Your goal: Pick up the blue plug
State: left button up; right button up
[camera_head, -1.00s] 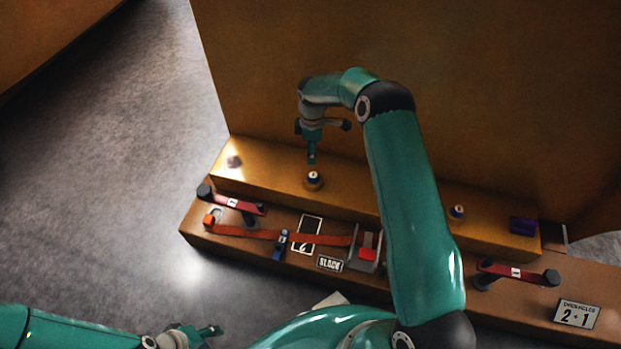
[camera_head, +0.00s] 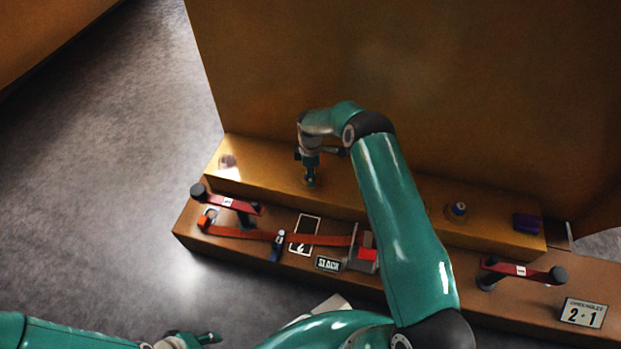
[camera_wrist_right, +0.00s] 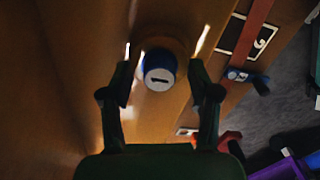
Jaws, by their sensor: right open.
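A blue plug (camera_wrist_right: 158,70) with a white top and a dark mark shows in the right wrist view, seen from above. It stands in a round brass-coloured seat on the upper ledge. My right gripper (camera_wrist_right: 160,80) is open, with one finger on each side of the plug and a gap visible. In the head view my right gripper (camera_head: 310,178) is down at the ledge and mostly hides this plug. A second, similar blue plug (camera_head: 459,208) stands farther right on the ledge. My left gripper (camera_head: 205,339) is low at the bottom left, away from the ledge; its jaws are unclear.
Below the ledge are two red handles (camera_head: 232,203) (camera_head: 521,269), an orange strap (camera_head: 322,239) with a blue clip (camera_head: 277,246), and a SLACK label (camera_head: 328,264). A purple block (camera_head: 527,223) sits at the ledge's right end. A tall brown wall (camera_head: 420,80) rises behind.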

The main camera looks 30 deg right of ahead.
jog(key=c, duration=1)
jog(key=shift+c, duration=0.2)
pick_arm(q)
notch_tip(320, 180, up, 5)
jog(key=p, duration=0.5)
pick_arm(e)
notch_tip(320, 180, up, 20)
